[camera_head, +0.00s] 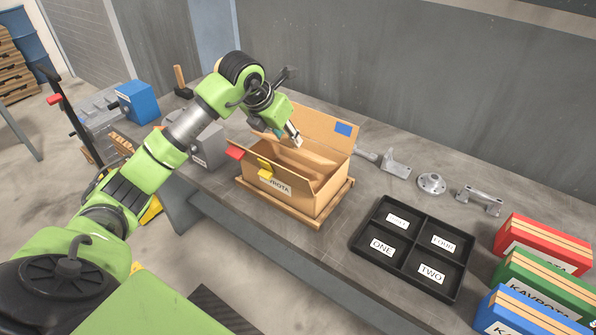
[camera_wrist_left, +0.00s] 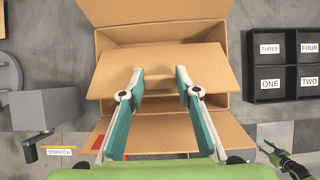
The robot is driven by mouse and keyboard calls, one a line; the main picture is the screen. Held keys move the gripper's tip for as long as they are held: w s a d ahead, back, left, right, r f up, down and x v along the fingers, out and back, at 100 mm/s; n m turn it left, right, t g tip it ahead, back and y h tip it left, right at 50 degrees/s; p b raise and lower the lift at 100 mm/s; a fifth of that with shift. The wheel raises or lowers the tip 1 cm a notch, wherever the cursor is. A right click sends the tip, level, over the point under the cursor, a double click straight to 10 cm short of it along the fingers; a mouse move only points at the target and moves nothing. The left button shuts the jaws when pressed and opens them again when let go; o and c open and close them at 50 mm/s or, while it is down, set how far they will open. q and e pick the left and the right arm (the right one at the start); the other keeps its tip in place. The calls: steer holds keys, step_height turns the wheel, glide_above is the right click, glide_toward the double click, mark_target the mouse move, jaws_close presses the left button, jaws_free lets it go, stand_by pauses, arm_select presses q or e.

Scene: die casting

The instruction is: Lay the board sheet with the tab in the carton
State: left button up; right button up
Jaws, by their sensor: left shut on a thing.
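The open cardboard carton (camera_head: 277,193) stands on a wooden base on the bench, its back flap raised. It also shows in the left wrist view (camera_wrist_left: 150,36). My left gripper (camera_head: 297,141) is over the carton opening, pointing down. In the left wrist view, its two fingers (camera_wrist_left: 159,80) stand apart, with the brown board sheet (camera_wrist_left: 160,62) directly beyond and between them. The grip is on the sheet, but the tab itself is hidden. In the head view, brown board shows inside the carton. A green arm with a dark end, seemingly my right gripper (camera_wrist_left: 272,152), is small at the lower right.
A black tray (camera_head: 405,282) with four labelled compartments lies right of the carton. Red (camera_head: 545,243), green and blue boxes stand at the right edge. Metal castings (camera_head: 431,183) lie behind. A grey machine part (camera_head: 208,150) and blue box (camera_head: 138,102) are at left.

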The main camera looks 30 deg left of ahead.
mark_target(284, 147)
arm_select(q)
steer(key=f, duration=0.1)
steer(key=s+f, duration=0.1)
steer(key=f, duration=0.1)
steer(key=shift+f+p, duration=0.3)
steer(key=shift+p, duration=0.1)
steer(key=shift+f, duration=0.35)
steer(key=shift+w+f, duration=0.15)
steer(key=shift+f, duration=2.3)
steer(key=o, duration=0.7)
steer(key=shift+o, duration=1.1)
arm_select(e)
steer(key=s, duration=0.3)
steer(key=shift+s+d+r, duration=0.1)
steer(key=shift+d+r, duration=0.15)
steer(key=shift+r, duration=0.1)
arm_select(q)
steer(key=shift+d, duration=0.1)
